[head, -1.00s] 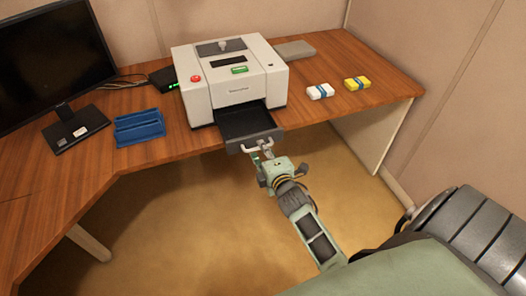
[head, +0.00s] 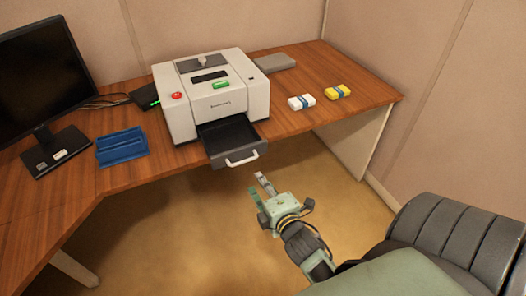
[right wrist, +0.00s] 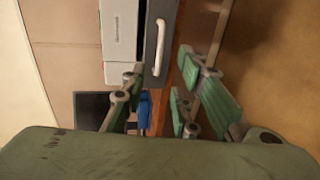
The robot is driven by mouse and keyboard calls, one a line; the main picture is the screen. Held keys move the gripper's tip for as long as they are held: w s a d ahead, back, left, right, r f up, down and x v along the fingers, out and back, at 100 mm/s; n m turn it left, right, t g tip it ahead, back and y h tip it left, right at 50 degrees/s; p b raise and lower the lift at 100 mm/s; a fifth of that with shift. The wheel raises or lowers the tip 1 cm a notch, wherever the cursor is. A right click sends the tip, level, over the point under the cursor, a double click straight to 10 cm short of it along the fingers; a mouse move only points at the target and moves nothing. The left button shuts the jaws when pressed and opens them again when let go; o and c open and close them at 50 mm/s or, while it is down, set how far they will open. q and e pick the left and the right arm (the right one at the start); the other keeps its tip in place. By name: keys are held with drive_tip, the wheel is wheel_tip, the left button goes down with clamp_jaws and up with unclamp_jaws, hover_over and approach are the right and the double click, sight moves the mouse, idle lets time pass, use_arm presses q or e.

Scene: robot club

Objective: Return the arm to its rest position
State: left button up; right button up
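My right gripper (head: 260,187) is open and empty, in front of and below the pulled-out drawer (head: 232,140) of a white machine (head: 212,90). A gap separates its fingers from the drawer's white handle (head: 242,159). The right wrist view shows the spread green-padded fingers (right wrist: 165,95) with nothing between them, and the handle (right wrist: 159,48) beyond. The drawer looks empty inside. My left gripper is not in view.
A wooden desk (head: 130,175) carries a monitor (head: 35,80), a blue tray (head: 121,148), a white pack (head: 301,102), a yellow pack (head: 338,91) and a grey flat object (head: 274,62). The floor below the desk is clear.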

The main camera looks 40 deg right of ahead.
drive_tip(key=shift+s+a+r, duration=0.1)
drive_tip(key=shift+s+r, duration=0.05)
drive_tip(key=shift+s, duration=0.35)
drive_tip(key=s+a+f+m+g+y, duration=0.1)
drive_tip(key=s+a+f+m+g, duration=0.3)
drive_tip(key=f, duration=0.7)
drive_tip(key=s+a+f+m+g+y, duration=0.15)
drive_tip(key=s+f, duration=0.35)
drive_tip(key=f, duration=0.6)
drive_tip(key=s+a+f+m+g+y, duration=0.15)
drive_tip(key=s+a+f, duration=0.3)
drive_tip(key=f, duration=0.65)
drive_tip(key=s+f+m+g, duration=0.3)
drive_tip(key=s+f, duration=0.3)
drive_tip(key=s, duration=0.6)
drive_tip(key=s+f+m+g, duration=0.3)
drive_tip(key=s+f, duration=0.3)
drive_tip(key=s, duration=0.6)
drive_tip(key=shift+d+f+g, duration=0.25)
drive_tip(key=shift+d+g, duration=0.05)
drive_tip(key=shift+g, duration=0.3)
